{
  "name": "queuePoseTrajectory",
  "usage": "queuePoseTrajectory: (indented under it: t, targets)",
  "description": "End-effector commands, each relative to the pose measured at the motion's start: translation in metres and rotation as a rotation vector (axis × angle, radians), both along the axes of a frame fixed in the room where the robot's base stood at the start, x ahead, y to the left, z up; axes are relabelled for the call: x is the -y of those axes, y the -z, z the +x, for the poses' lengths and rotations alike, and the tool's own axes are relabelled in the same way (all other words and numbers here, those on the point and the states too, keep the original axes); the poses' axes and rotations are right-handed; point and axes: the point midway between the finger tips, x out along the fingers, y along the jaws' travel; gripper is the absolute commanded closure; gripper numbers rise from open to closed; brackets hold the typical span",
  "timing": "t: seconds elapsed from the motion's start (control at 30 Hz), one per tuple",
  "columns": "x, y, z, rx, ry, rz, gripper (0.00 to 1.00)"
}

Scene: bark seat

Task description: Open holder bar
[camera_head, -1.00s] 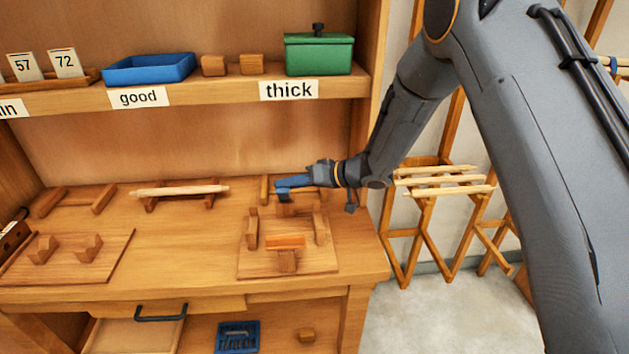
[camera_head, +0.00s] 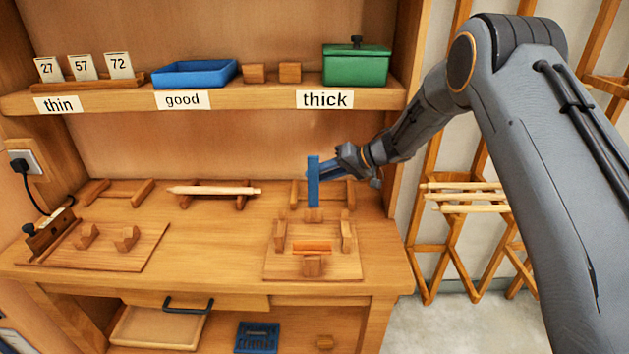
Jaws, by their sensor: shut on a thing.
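The holder (camera_head: 345,270) is a wooden board with side posts, a front block and an orange-brown piece across its middle, at the right of the bench. A blue bar (camera_head: 313,190) stands upright at the holder's back, its lower end by a small wooden block (camera_head: 313,214). I take it for the holder bar; whether it is hinged there cannot be made out. My gripper (camera_head: 324,171) comes in from the right and is shut on the bar at about mid-height. The fingertips are small and partly merge with the blue bar.
A wooden rod (camera_head: 214,190) lies on a rack at the back of the bench. A board with two blocks (camera_head: 120,258) is at the left. A shelf above holds a blue tray (camera_head: 194,74) and green box (camera_head: 356,66). Bare bench lies between the boards.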

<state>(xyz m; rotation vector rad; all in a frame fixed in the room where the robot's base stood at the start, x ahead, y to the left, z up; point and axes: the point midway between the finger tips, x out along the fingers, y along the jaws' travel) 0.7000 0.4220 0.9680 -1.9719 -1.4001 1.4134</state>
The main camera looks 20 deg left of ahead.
Motion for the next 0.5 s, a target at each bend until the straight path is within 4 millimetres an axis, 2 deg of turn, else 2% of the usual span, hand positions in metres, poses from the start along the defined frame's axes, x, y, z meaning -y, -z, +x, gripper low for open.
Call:
queuePoseTrajectory:
  t: [0.03, 0.2, 0.5]
  targets:
    - [0.000, 0.002, 0.007, 0.009, 0.007, -0.001, 1.00]
    - [-0.002, 0.006, 0.015, 0.009, 0.009, -0.002, 1.00]
    - [-0.002, 0.014, 0.018, 0.004, 0.008, -0.007, 1.00]
